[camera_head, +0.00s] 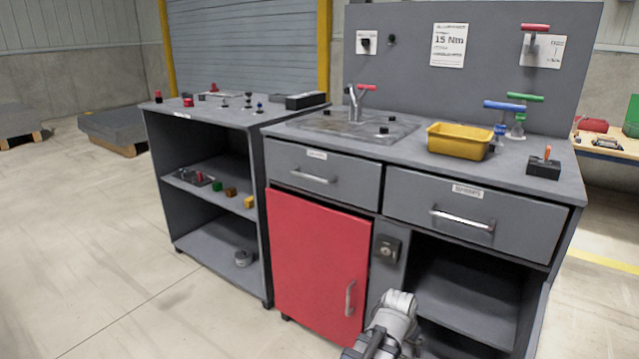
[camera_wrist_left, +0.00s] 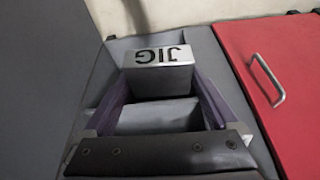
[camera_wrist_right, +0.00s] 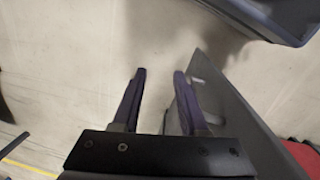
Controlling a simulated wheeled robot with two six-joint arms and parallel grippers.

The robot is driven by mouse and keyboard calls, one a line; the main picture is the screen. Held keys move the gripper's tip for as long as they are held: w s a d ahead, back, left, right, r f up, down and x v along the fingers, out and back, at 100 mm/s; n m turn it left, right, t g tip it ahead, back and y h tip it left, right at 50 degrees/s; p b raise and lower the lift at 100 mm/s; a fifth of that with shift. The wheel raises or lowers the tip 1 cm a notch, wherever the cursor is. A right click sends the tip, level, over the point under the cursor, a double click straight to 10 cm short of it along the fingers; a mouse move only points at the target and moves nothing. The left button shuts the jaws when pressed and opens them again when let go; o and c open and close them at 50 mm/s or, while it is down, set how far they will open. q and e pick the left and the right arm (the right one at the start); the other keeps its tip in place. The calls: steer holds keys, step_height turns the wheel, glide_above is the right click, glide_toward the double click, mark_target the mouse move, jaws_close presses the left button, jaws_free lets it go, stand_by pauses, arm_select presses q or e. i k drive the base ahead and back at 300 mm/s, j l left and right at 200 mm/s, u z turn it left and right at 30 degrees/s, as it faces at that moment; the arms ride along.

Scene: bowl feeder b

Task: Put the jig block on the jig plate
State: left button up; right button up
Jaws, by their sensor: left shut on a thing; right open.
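The jig block (camera_wrist_left: 158,78), a grey block with a light top face marked JIG, is between the dark purple fingers of my left gripper (camera_wrist_left: 155,65) in the left wrist view. The gripper is shut on it. A flat grey plate (camera_head: 335,124), which looks like the jig plate, lies on the right bench's worktop in the head view, with a red-handled clamp (camera_head: 356,98) and small black knobs on it. My right gripper (camera_wrist_right: 160,74) is open and empty above the floor in the right wrist view. Neither gripper's fingertips are clear in the head view.
A yellow bin (camera_head: 460,146) and a black block (camera_head: 543,168) stand on the worktop to the right. A red cabinet door (camera_head: 318,265) and two drawers (camera_head: 475,215) are below. An open shelf unit (camera_head: 211,205) stands left. A tool panel (camera_head: 410,60) rises behind the worktop.

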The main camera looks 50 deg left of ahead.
mark_target(342, 126)
steer(key=k+j, duration=0.35)
steer(key=j, duration=1.65)
